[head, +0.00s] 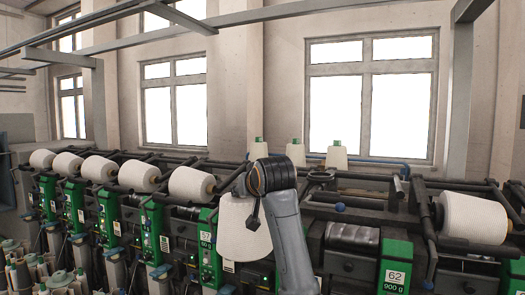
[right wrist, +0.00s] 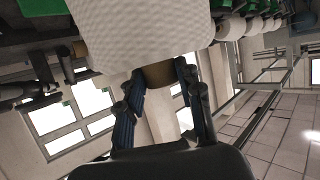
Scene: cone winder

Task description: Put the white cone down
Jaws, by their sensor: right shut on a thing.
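The white cone (head: 243,228) hangs in front of the winder at the middle of the head view, just left of my right arm. In the right wrist view the white cone (right wrist: 140,35) fills the top middle, with its brown core end (right wrist: 160,75) toward me. My right gripper (right wrist: 163,80) is shut on that core, one finger on each side. In the head view my wrist covers the cone's upper right part and most of the gripper. The cone's far end is outside the wrist view. My left gripper is in neither view.
The winder carries a row of white cones (head: 140,176) on the left and another cone (head: 472,218) at right. Smaller cones (head: 296,153) stand along its top. Green units, one marked 62 (head: 395,277), line its front. Several bobbins (head: 40,275) stand at lower left.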

